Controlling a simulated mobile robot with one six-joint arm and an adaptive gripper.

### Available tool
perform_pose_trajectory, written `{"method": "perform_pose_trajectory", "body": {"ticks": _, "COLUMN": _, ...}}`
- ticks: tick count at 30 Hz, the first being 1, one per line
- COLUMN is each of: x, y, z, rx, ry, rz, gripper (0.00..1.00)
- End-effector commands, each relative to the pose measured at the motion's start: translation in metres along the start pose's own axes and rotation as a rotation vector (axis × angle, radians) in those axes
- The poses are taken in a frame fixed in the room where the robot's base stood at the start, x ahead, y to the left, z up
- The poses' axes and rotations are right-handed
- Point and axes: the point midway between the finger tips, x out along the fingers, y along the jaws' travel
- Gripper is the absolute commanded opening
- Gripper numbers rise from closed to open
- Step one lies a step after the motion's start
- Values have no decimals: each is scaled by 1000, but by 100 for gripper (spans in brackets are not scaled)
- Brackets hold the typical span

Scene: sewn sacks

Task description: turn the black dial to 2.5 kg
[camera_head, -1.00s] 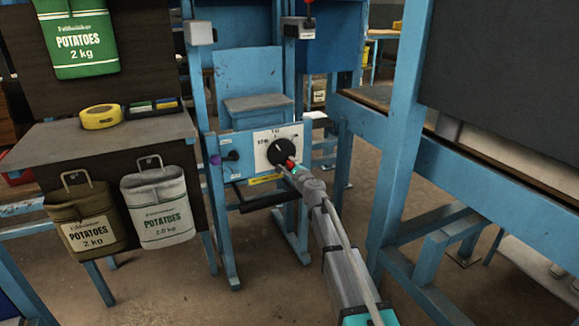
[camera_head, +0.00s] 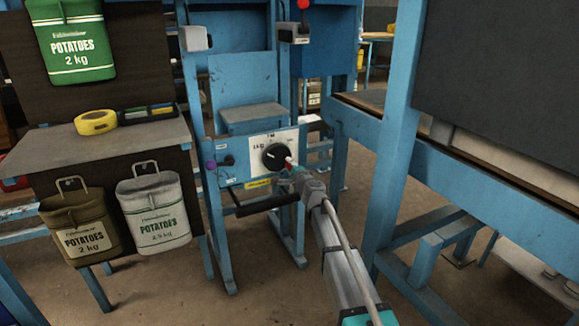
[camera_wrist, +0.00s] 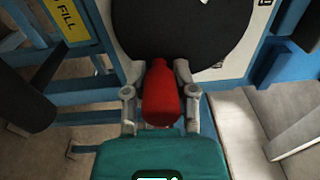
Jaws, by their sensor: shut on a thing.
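The black dial (camera_head: 275,156) sits on a white scale plate (camera_head: 290,138) on the blue machine's front panel. The plate's marks are too small to read surely. A red grip (camera_wrist: 161,95) sticks out at the dial's rim and shows right of the dial's middle in the head view. My gripper (camera_head: 290,166) is shut on this red grip, with one finger on each side of it in the wrist view (camera_wrist: 158,97). The black dial face (camera_wrist: 180,30) fills the top of the wrist view, its upper part cut off.
A purple-ended knob (camera_head: 212,164) is left of the plate. Potato sacks, one olive (camera_head: 78,228) and one white (camera_head: 154,213), hang at the left below a table (camera_head: 90,152) with a yellow tape roll (camera_head: 95,122). A blue frame post (camera_head: 397,140) stands close right of my arm.

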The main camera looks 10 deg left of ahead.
Motion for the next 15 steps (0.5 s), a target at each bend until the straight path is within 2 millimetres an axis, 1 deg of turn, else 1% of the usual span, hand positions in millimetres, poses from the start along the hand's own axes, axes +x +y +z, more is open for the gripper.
{"method": "perform_pose_trajectory", "body": {"ticks": 4, "x": 2, "y": 0, "z": -1, "rx": 3, "ry": 1, "rz": 0, "gripper": 0}}
{"method": "perform_pose_trajectory", "body": {"ticks": 5, "x": 2, "y": 0, "z": -1, "rx": 3, "ry": 1, "rz": 0, "gripper": 39}}
{"method": "perform_pose_trajectory", "body": {"ticks": 6, "x": 2, "y": 0, "z": -1, "rx": 3, "ry": 1, "rz": 0, "gripper": 47}}
{"method": "perform_pose_trajectory", "body": {"ticks": 10, "x": 2, "y": 0, "z": -1, "rx": 3, "ry": 1, "rz": 0, "gripper": 71}}
{"method": "perform_pose_trajectory", "body": {"ticks": 15, "x": 1, "y": 0, "z": 0, "rx": 2, "ry": 1, "rz": 0, "gripper": 71}}
